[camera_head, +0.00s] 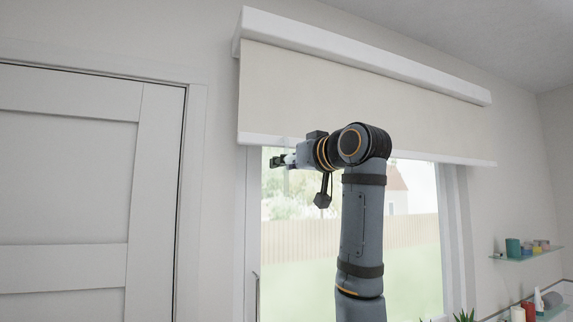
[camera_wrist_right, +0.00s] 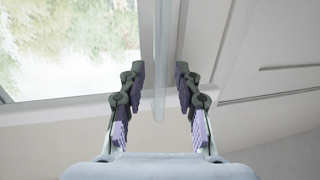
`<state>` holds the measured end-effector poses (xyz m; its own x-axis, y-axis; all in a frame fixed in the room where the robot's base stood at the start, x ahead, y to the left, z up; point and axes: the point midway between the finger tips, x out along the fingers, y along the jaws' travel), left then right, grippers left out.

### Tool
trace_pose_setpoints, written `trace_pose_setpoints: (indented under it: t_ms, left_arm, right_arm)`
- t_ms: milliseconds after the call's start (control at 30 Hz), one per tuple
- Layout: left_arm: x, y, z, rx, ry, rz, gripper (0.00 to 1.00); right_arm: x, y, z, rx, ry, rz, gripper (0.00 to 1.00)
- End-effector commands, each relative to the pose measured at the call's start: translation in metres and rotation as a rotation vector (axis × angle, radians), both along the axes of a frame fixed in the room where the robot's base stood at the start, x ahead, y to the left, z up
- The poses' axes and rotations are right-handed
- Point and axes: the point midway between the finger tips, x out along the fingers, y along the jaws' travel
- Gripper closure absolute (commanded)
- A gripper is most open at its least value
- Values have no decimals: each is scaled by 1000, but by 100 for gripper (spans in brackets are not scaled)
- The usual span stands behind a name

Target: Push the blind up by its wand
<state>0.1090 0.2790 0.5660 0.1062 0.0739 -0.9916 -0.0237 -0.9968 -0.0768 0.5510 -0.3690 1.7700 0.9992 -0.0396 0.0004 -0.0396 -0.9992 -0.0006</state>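My right gripper (camera_head: 277,161) is at the window's upper left, just under the bottom bar, pointing left. In the right wrist view my gripper (camera_wrist_right: 160,80) has its fingers spread. The pale translucent wand (camera_wrist_right: 161,55) runs between them, with a gap on each side, and its rounded end shows near the palm. I cannot make out the wand in the head view. My left gripper is out of view.
A white panelled door (camera_head: 70,190) is at the left. The white blind casing (camera_head: 370,50) runs along the top.

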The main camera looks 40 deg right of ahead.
Motion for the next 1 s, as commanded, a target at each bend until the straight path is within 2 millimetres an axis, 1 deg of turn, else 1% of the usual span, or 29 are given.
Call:
trace_pose_setpoints:
  t_ms: [67,167,400,500,600,733,1000]
  left_arm:
    - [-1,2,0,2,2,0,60]
    - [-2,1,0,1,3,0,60]
    - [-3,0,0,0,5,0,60]
    - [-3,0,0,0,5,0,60]
    - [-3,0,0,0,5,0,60]
    - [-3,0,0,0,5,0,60]
    - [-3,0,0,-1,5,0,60]
  right_arm:
    - [-4,0,0,0,-1,-1,67]
    - [-18,0,1,-1,-3,-1,67]
    - [-77,2,1,-2,-5,-4,67]
    - [-97,3,1,-1,-4,-3,67]
    - [-112,4,1,-1,-3,-2,67]
    - [-121,5,0,-1,-1,0,67]
    - [-122,5,0,0,-1,0,67]
